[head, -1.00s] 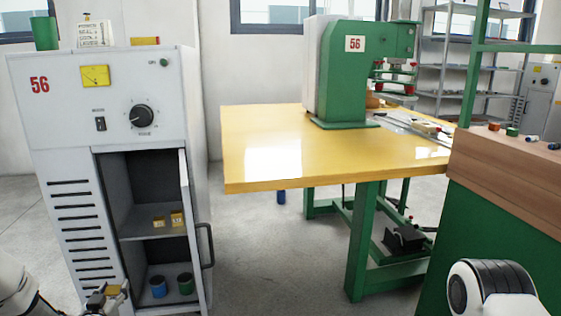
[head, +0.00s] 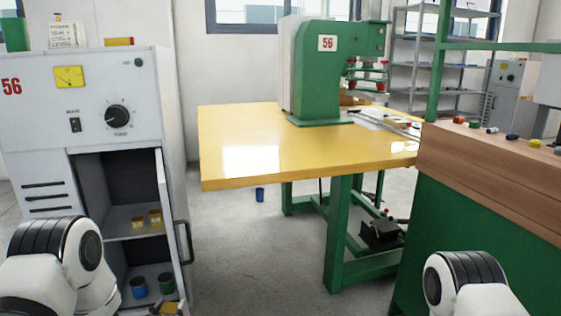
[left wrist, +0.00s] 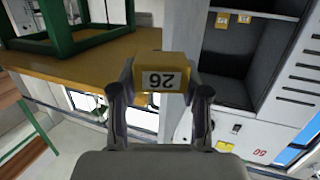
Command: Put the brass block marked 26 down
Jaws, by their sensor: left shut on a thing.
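The brass block marked 26 (left wrist: 163,72) is held between the fingers of my left gripper (left wrist: 161,92), which is shut on it. Its white label reads upside down in the left wrist view. In the head view the block (head: 170,308) shows only as a small piece at the bottom edge, in front of the open cabinet, with the gripper mostly cut off. The block is clear of any surface. My right arm shows at the lower right of the head view, but its gripper is out of the picture.
The open grey cabinet (head: 85,100) holds two small brass blocks (head: 147,220) on its shelf, and a blue and a green cup (head: 138,287) below. Its door (head: 171,225) stands open. A yellow table (head: 290,150) bears a green machine (head: 318,75). A wood-topped bench (head: 500,165) stands right.

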